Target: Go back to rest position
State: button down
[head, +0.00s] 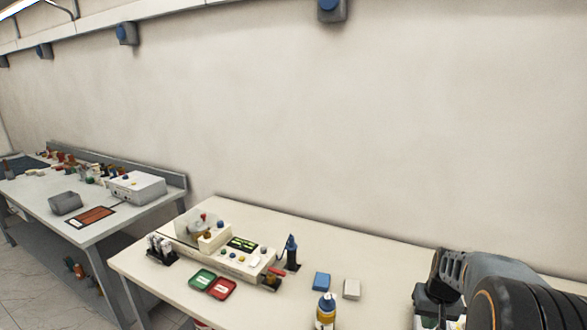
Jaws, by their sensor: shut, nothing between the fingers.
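My gripper (437,279) is at the lower right in the head view, at the end of my grey and black arm. It is above or in front of the right part of the near table (385,250). Its fingers are dark, seen from the side, and shut with nothing between them. My arm hides part of the table's right end and the dark and green items behind it. I cannot tell whether the gripper touches anything there.
The near table carries a white control box (240,262), green (202,279) and red (222,288) trays, a blue block (321,281), a pale block (351,289) and a yellow-blue bottle (326,311). Another bench (140,215) stands left.

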jog(key=s+a+r+n+t, duration=0.1)
jog(key=s+a+r+t, duration=0.1)
jog(key=s+a+r, duration=0.3)
jog(key=s+a+r+n+t, duration=0.1)
jog(key=s+a+r, duration=0.4)
jog(key=a, duration=0.7)
jog(key=shift+s+n+t, duration=0.3)
jog(key=shift+s+t, duration=0.2)
jog(key=shift+s, duration=0.4)
jog(key=c, duration=1.8)
grip_release()
